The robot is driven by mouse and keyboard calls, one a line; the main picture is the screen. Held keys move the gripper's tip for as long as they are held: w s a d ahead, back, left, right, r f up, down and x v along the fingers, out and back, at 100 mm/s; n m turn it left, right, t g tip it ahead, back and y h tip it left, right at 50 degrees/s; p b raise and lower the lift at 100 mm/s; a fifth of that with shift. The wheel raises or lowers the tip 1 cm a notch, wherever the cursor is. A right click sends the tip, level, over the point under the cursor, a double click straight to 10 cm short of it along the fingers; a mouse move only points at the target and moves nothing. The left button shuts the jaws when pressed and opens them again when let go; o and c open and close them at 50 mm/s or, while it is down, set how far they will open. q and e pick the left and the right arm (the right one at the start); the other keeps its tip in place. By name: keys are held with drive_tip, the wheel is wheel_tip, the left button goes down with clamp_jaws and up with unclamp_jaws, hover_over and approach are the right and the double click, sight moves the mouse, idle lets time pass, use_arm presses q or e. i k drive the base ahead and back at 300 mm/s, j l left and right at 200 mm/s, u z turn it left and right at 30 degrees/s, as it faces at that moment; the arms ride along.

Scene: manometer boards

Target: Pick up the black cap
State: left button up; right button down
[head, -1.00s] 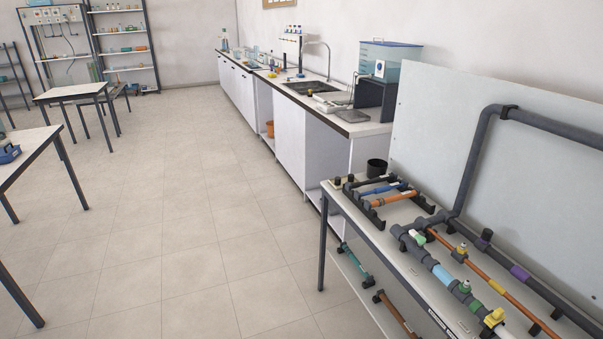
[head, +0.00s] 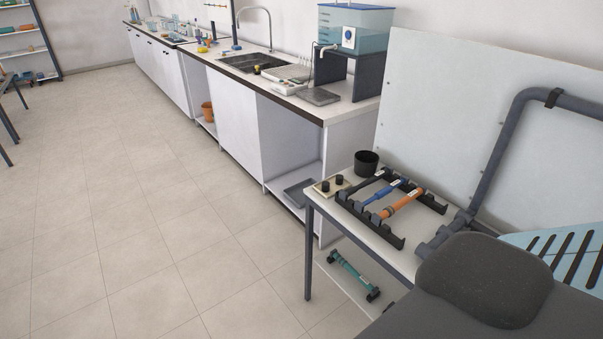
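Two small black caps stand side by side on a small beige tray (head: 332,191) at the left end of the pipe bench (head: 375,242). One black cap (head: 325,187) is nearer the tray's left side, the other black cap (head: 339,180) is to its right. They look alike at this size. Neither of my grippers is in the head view. A dark grey part of my own body fills the lower right and hides much of the bench.
A black rack (head: 398,241) holding black, blue and orange pipe pieces lies right of the tray. A black cup (head: 367,163) stands behind. A grey pipe (head: 490,170) runs up the upright board (head: 430,120). A teal pipe piece (head: 352,274) lies on the lower shelf. The floor at left is clear.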

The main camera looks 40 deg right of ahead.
sight(325, 185)
drive_tip(key=i+z, duration=0.3)
drive_tip(key=i, duration=0.3)
drive_tip(key=i+j+z, duration=0.25)
drive_tip(key=i, duration=0.35)
drive_tip(key=i+z, duration=0.2)
drive_tip(key=z, duration=0.3)
drive_tip(key=i+j+z, duration=0.15)
drive_tip(key=z, duration=0.3)
drive_tip(key=i+j+z, duration=0.2)
drive_tip(key=z, duration=0.3)
drive_tip(key=i+j+z, duration=0.2)
drive_tip(key=z, duration=0.3)
drive_tip(key=j+z, duration=0.45)
drive_tip(key=i+j+z, duration=0.15)
drive_tip(key=j+z, duration=0.25)
drive_tip(key=i+j+z, duration=0.1)
drive_tip(key=z, duration=0.3)
drive_tip(key=j+z, duration=0.35)
drive_tip(key=i+j, duration=0.05)
drive_tip(key=j, duration=0.05)
